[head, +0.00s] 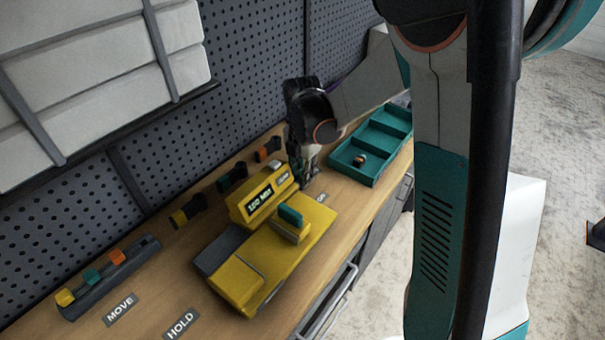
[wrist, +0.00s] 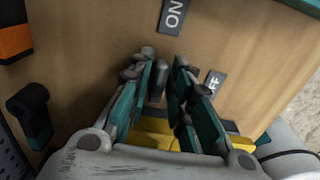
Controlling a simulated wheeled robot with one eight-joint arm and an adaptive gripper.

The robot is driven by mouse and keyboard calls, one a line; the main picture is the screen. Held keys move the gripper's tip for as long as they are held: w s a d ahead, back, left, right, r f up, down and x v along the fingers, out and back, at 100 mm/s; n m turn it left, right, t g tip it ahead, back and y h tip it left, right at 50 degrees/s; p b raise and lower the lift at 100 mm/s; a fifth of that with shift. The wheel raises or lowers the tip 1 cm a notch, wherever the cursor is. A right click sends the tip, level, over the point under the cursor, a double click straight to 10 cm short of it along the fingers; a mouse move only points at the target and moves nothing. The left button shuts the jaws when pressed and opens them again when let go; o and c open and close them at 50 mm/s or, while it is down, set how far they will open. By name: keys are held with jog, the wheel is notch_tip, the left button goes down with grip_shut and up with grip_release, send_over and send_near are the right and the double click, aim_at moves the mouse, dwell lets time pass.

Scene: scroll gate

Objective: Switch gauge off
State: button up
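The yellow gauge (head: 300,232) lies on the wooden bench, with a lit display (head: 260,199) and a teal block on top. My gripper (head: 303,170) is low at its far end, beside the yellow housing. In the wrist view my gripper (wrist: 163,75) points down with its two fingers apart. A dark grey post (wrist: 158,82), perhaps the switch lever, stands between them; I cannot tell whether either finger touches it. The ON label (wrist: 173,15) lies ahead of the fingertips. A second label (wrist: 214,83), partly hidden and ending in F, lies right of the right finger.
A teal compartment tray (head: 372,148) with a small dark and orange item stands beyond the gripper. Several colored holders line the pegboard (head: 110,170) side.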

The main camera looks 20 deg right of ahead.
grip_shut()
jog(key=shift+m, duration=0.3)
jog(key=m, duration=0.2)
jog(key=shift+s+d+m, duration=0.1)
jog(key=shift+s+m, duration=0.05)
jog(key=shift+m, duration=0.15)
jog(key=m, duration=0.5)
jog(key=shift+s+m, duration=0.25)
jog(key=shift+m, duration=0.05)
jog(key=m, duration=0.4)
jog(key=shift+s+p, duration=0.2)
jog(key=shift+p, duration=0.1)
jog(key=m, duration=0.5)
jog(key=shift+s+a, duration=0.15)
jog(key=shift+a, duration=0.05)
